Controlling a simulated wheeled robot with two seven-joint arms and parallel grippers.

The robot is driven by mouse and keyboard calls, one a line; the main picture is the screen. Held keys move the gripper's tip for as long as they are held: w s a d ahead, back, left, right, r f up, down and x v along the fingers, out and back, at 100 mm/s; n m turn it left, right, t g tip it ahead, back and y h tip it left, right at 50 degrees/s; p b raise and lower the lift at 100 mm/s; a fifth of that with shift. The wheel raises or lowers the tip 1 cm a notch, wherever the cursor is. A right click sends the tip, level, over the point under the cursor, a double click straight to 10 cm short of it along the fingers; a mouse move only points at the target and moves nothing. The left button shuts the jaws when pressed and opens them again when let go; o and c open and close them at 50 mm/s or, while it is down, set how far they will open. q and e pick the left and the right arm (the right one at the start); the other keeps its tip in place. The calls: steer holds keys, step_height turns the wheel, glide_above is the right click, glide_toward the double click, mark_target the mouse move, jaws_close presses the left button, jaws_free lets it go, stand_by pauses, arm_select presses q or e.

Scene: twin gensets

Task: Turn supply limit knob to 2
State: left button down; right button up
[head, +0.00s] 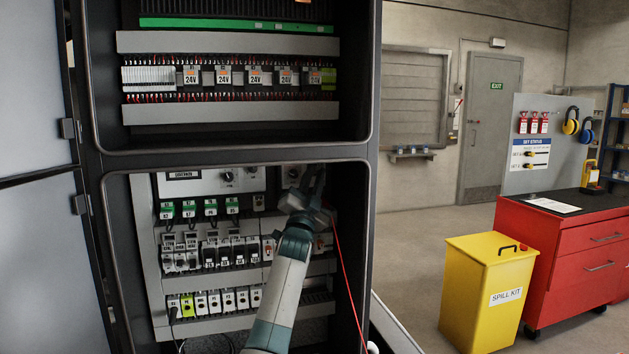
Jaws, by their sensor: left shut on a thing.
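My left gripper (308,186) reaches up into the lower bay of the open cabinet, at its upper right. Its fingers are shut on a small control there, which I take to be the supply limit knob. The gripper hides the knob, so its pointer and scale cannot be read. A pale panel (262,180) lies beside and behind the fingers. Another dark knob (228,175) shows on this panel to the left, apart from the gripper. My right gripper is not in view.
Rows of breakers (210,252) and terminal blocks (215,302) lie left of my left arm. A red cable (346,270) hangs right of it. The cabinet frame (368,230) edges the bay. A yellow spill kit bin (487,290) and red tool cabinet (565,255) stand at right.

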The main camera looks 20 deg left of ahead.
arm_select(q)
steer(key=shift+f, duration=0.1)
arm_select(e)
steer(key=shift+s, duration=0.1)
arm_select(q)
steer(key=c, duration=1.6)
jaws_free()
steer(key=shift+c, duration=0.2)
steer(key=shift+s, duration=0.1)
